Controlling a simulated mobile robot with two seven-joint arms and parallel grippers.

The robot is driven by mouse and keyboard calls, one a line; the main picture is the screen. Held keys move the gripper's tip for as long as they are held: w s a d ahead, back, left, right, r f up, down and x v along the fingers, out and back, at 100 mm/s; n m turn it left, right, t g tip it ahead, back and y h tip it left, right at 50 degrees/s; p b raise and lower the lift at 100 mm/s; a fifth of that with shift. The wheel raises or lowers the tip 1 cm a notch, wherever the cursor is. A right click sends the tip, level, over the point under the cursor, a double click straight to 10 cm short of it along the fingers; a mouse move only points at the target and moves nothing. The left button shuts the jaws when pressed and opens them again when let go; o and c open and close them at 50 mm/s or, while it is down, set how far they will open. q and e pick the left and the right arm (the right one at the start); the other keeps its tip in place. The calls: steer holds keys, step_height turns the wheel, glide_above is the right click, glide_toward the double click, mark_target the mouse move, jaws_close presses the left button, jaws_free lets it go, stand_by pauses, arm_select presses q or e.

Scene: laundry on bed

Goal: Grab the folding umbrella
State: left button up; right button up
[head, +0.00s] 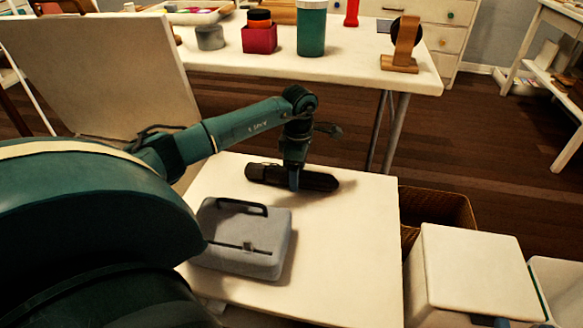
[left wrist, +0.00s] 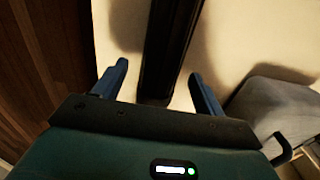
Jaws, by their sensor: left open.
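The folding umbrella (head: 265,175) is a dark, slim, closed roll lying flat on the white table. My left gripper (head: 293,184) points down over its middle and hides part of it. In the left wrist view the umbrella (left wrist: 168,45) runs between the two blue fingers of the left gripper (left wrist: 160,87), which are spread apart. Its near end is hidden behind the gripper body. A small blue part at the bottom edge of the head view may be the tip of my right gripper (head: 500,322); its fingers cannot be made out.
A grey case (head: 225,245) with a dark handle lies on the same table (head: 350,265), close to the umbrella. A wicker basket (head: 435,207) and a white box (head: 475,265) stand to the right. A cluttered desk (head: 350,65) stands behind. The table's right part is clear.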

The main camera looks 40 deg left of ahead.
arm_select(q)
steer(key=shift+f, duration=0.7)
steer(key=shift+r, duration=0.1)
steer(key=c, duration=1.3)
